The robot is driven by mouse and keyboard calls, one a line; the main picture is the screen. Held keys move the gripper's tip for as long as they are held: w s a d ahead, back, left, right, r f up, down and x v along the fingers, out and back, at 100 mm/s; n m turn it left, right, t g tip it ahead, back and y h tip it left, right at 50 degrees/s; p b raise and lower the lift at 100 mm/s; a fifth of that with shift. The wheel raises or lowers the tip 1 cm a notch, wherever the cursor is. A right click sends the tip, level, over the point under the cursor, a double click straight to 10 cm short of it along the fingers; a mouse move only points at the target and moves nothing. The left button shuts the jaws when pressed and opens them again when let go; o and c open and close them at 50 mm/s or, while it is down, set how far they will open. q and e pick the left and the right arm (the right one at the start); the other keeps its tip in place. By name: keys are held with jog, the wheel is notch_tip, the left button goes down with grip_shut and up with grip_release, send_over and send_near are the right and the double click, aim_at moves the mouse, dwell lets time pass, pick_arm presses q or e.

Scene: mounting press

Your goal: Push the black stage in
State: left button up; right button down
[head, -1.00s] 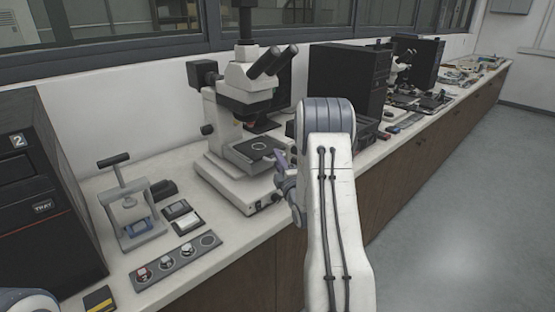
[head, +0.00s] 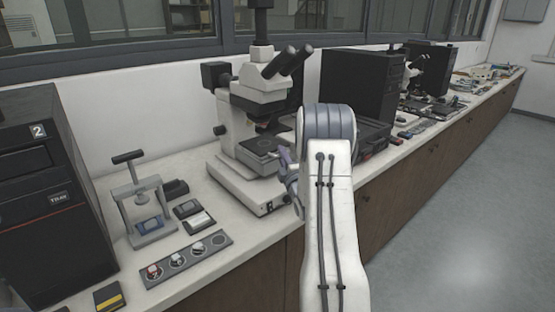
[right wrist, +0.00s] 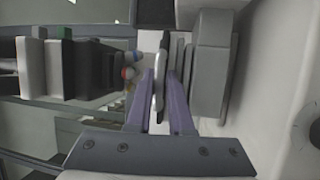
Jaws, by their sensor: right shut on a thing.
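My right gripper (head: 285,158) is at the stage's right front edge, partly hidden by my own wrist. In the right wrist view its purple fingers (right wrist: 160,88) are shut on a thin grey upright piece, which appears to be the stage's handle. The grey stage edge (right wrist: 210,65) lies just right of the fingers. My left gripper is out of view.
A hand press (head: 148,205), small dark boxes (head: 194,215) and a strip with round mounts (head: 188,256) stand left of the microscope. A black cabinet (head: 50,190) is at the far left. A black computer tower (head: 358,88) stands behind my right arm.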

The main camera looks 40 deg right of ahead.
jog(key=c, duration=0.9)
grip_release()
jog(key=shift+r, duration=0.4)
jog(key=shift+f, duration=0.2)
jog(key=b+v, duration=0.3)
jog(key=v, duration=0.7)
jog(key=shift+s+a, duration=0.1)
jog(key=shift+s, duration=0.15)
